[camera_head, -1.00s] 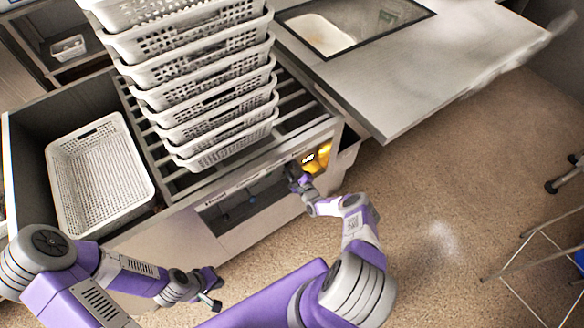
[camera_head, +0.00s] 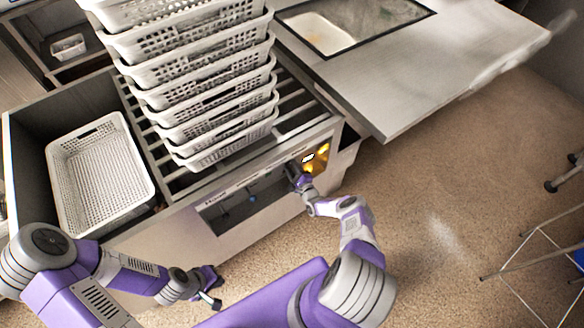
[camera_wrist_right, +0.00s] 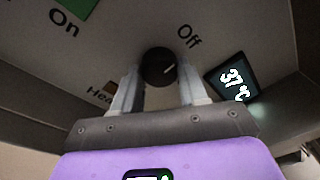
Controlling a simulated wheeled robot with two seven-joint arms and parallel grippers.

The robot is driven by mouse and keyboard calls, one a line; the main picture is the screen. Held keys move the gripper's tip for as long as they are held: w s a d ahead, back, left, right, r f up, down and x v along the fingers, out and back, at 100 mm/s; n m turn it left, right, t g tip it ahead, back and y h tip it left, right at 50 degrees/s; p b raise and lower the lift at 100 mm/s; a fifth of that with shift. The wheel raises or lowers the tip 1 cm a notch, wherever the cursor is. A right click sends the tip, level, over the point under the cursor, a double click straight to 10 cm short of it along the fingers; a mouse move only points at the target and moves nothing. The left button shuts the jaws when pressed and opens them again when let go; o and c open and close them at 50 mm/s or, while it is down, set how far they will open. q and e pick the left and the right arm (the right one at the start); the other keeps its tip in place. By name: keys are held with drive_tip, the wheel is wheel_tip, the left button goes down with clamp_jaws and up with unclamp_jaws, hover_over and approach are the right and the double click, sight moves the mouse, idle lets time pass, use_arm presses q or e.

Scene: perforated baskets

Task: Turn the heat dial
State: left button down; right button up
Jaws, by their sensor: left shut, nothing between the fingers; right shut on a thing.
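The heat dial (camera_wrist_right: 158,66) is a round black knob with a pale mark pointing to the upper right in the right wrist view. It sits on the underside-like grey panel near the printed word Off. My right gripper (camera_wrist_right: 159,80) is shut on it, one finger on each side; a label starting "Hea" is partly hidden by a finger. In the head view my right gripper (camera_head: 296,176) is at the front of the grey unit, and the dial is hidden there. My left gripper (camera_head: 213,298) is shut and empty, low in front of the unit.
A tall stack of white baskets (camera_head: 205,95) stands on the unit's slats. Another basket (camera_head: 140,165) lies left.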

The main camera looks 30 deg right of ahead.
drive_tip(key=o, duration=1.1)
drive_tip(key=shift+c, duration=0.2)
drive_tip(key=shift+s, duration=0.1)
drive_tip(key=s+p, duration=0.2)
drive_tip(key=s, duration=0.5)
drive_tip(key=shift+s, duration=0.15)
drive_tip(key=shift+a, duration=0.1)
